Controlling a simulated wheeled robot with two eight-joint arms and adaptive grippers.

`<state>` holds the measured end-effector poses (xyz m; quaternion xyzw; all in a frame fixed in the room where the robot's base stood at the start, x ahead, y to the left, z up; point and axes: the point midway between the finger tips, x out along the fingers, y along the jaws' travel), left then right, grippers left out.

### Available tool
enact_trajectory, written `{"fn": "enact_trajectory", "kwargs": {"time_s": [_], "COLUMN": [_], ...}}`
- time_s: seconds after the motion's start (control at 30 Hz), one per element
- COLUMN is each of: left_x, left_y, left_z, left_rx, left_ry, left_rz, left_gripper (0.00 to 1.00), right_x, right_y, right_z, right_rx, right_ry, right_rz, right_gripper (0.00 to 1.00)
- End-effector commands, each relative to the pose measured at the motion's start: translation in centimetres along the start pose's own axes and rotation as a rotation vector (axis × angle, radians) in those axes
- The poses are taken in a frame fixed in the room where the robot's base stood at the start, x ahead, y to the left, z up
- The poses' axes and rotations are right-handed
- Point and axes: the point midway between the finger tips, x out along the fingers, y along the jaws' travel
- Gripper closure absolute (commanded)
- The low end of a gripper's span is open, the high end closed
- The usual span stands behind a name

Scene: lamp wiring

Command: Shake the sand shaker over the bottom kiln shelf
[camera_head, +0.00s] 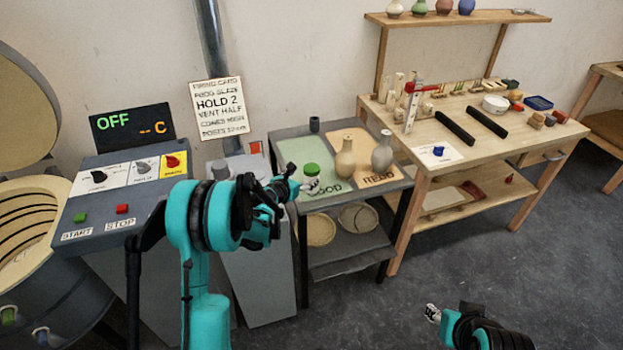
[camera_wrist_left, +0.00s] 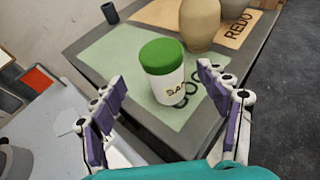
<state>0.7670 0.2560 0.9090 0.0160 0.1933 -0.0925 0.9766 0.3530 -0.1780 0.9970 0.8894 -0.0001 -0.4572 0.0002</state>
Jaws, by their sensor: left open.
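The sand shaker (camera_head: 312,176) is a white jar with a green lid, upright on the green GOOD area of the grey side table. In the left wrist view the shaker (camera_wrist_left: 163,72) stands ahead, between and beyond my open fingers. My left gripper (camera_head: 288,186) is open and empty, just left of the shaker; it also shows in the left wrist view (camera_wrist_left: 160,105). The round kiln (camera_head: 22,225) stands open at the far left; its bottom shelf cannot be made out clearly. My right gripper (camera_head: 440,312) is low at the bottom right, away from the tables.
Two vases (camera_head: 346,158) stand on the orange REDO area beside the shaker. A grey control panel (camera_head: 100,205) reading OFF sits between kiln and table. A wooden workbench (camera_head: 475,120) with tools is on the right. The floor (camera_head: 460,250) before it is clear.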

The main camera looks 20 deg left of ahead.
Motion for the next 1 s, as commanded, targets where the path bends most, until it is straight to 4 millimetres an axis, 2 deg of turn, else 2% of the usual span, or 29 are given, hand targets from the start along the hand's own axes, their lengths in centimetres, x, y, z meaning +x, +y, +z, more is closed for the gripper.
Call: {"fn": "enact_trajectory", "kwargs": {"time_s": [0.1,0.27,0.5,0.73,0.77,0.9,0.97,1.0], "left_x": [1.6,3.0,6.5,6.8,6.8,6.8,6.8,6.8], "left_y": [-0.1,-0.3,-0.4,-0.4,-0.4,-0.4,-0.4,-0.4], "left_z": [-0.2,-0.5,-0.7,-0.4,-0.4,-0.4,-0.4,-0.4], "left_rx": [0.001,0.004,0.005,0.005,0.005,0.005,0.005,0.005], "left_ry": [0.0,0.002,0.001,0.001,0.002,0.002,0.002,0.002], "left_rz": [-0.002,-0.002,-0.002,-0.001,-0.001,-0.001,-0.001,-0.001], "left_gripper": [0.25,0.25,0.25,0.25,0.27,0.64,0.8,0.85], "right_x": [0.5,1.1,2.3,2.2,2.2,2.2,2.2,2.2], "right_y": [0.0,0.0,0.0,0.0,0.0,0.0,0.0,0.0], "right_z": [0.4,0.8,1.6,1.6,1.6,1.6,1.6,1.6], "right_rx": [0.0,0.0,0.0,0.0,0.0,0.0,0.0,0.0], "right_ry": [0.0,0.0,0.0,0.0,0.0,0.0,0.0,0.0], "right_rz": [0.0,0.0,0.0,0.0,0.0,0.0,0.0,0.0], "right_gripper": [0.6,0.6,0.6,0.6,0.6,0.6,0.6,0.6]}}
